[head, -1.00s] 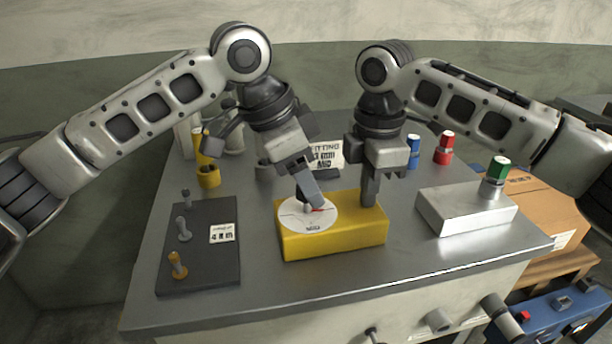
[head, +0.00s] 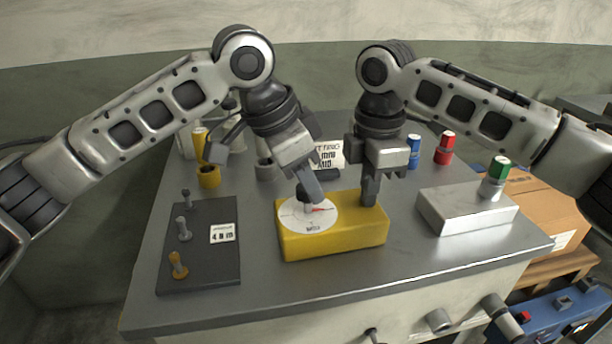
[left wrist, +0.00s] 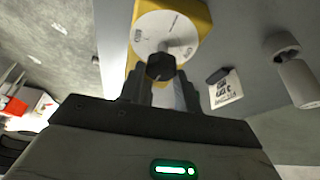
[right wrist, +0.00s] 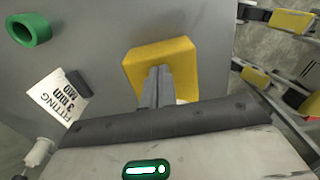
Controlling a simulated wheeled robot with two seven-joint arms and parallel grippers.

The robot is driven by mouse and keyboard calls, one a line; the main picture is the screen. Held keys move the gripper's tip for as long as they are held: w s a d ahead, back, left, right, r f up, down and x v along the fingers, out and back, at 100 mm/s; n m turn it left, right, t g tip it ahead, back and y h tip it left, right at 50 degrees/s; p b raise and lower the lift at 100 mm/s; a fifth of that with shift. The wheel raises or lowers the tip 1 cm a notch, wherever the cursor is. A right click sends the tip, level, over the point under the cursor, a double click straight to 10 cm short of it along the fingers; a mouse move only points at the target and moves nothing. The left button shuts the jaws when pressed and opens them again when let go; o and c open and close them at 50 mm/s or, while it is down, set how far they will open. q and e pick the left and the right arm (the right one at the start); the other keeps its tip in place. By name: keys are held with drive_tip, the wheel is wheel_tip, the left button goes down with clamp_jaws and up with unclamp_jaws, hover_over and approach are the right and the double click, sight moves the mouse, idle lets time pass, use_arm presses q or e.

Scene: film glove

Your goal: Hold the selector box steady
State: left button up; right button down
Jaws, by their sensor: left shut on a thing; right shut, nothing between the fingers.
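The yellow selector box (head: 352,240) sits on the grey bench, with a white round dial (head: 296,216) and a red pointer mark on its top. My left gripper (head: 308,196) is shut on a dark knob (left wrist: 160,67) at the dial's centre; the left wrist view shows the knob between the fingertips. I cannot tell whether the knob is seated on the dial or just above it. My right gripper (head: 368,198) is shut and empty, its tips down at the right part of the box top. The box also shows in the right wrist view (right wrist: 143,58), partly hidden by those fingers.
A dark board (head: 207,262) with three pegs lies left of the box. A printed card (head: 329,154), yellow cup (head: 208,176), and blue (head: 413,150) and red (head: 443,148) cylinders stand behind. Bench front is clear.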

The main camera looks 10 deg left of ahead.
use_arm(q)
drive_tip(key=n+t+y, duration=0.1)
drive_tip(key=n, duration=0.3)
drive_tip(key=shift+s+d, duration=0.1)
drive_tip(key=shift+s, duration=0.05)
drive_tip(key=n+t+y, duration=0.1)
drive_tip(key=n, duration=0.2)
drive_tip(key=shift+n, duration=0.4)
drive_tip(key=n+y, duration=0.1)
drive_tip(key=n, duration=0.2)
drive_tip(key=n+y, duration=0.1)
drive_tip(key=n, duration=0.2)
drive_tip(key=shift+n+t+y, duration=0.3)
drive_tip(key=shift+y, duration=0.1)
drive_tip(key=o, duration=1)
drive_tip(key=shift+c, duration=0.2)
drive_tip(key=v, duration=1.2)
drive_tip(key=shift+r, duration=0.1)
